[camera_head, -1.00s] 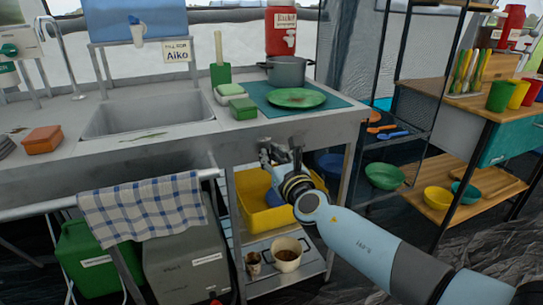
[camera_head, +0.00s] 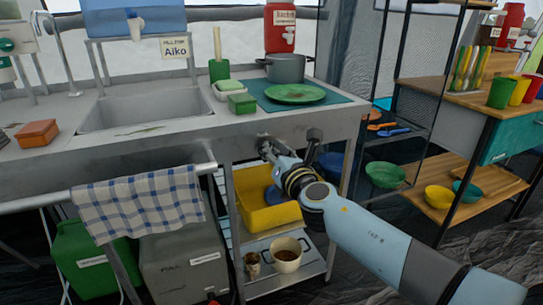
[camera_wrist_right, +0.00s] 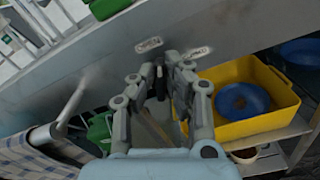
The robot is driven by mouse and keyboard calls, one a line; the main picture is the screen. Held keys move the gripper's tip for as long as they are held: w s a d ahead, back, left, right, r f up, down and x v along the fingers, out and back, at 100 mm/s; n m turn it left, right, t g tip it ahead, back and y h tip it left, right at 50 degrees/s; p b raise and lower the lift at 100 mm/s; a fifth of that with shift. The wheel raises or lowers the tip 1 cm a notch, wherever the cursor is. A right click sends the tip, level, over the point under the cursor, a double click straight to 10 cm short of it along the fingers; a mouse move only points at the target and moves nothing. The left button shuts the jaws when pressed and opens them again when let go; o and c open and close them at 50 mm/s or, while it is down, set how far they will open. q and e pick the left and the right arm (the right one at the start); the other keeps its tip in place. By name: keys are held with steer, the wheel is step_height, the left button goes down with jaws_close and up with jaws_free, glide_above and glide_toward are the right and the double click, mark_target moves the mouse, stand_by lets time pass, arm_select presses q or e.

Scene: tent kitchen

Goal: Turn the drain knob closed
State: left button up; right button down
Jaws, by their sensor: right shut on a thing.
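The drain knob (camera_wrist_right: 160,77) is a small dark piece at the grey front panel below the counter, mostly hidden between my fingers. My right gripper (camera_head: 267,149) reaches up to this panel from the lower right, below the green plate. In the right wrist view my right gripper (camera_wrist_right: 162,78) has its two fingers closed in around the knob. Two small pale labels, a left one (camera_wrist_right: 148,45) and a right one (camera_wrist_right: 198,52), sit on the panel just above; their text is too small to read. My left gripper is not in view.
A yellow tub (camera_head: 268,213) with a blue item in it stands on the shelf below my gripper. A checkered towel (camera_head: 140,203) hangs on a rail at the left. The steel sink (camera_head: 145,113) is above left. A rack with bowls stands to the right.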

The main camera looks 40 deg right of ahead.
arm_select(q)
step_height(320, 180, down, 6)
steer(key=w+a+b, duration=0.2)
steer(key=b, duration=0.5)
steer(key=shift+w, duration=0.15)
arm_select(e)
steer(key=m, duration=0.4)
steer(key=f+m, duration=0.1)
steer(key=m, duration=0.8)
steer(key=shift+s+d+f+m, duration=0.1)
steer(key=shift+d+f+m, duration=0.05)
steer(key=shift+d+m, duration=0.2)
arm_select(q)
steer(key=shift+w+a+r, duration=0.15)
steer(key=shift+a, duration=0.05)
arm_select(e)
steer(key=c, duration=1.5)
jaws_free()
steer(key=shift+d, duration=0.1)
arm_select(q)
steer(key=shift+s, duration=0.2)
arm_select(e)
steer(key=shift+o, duration=0.6)
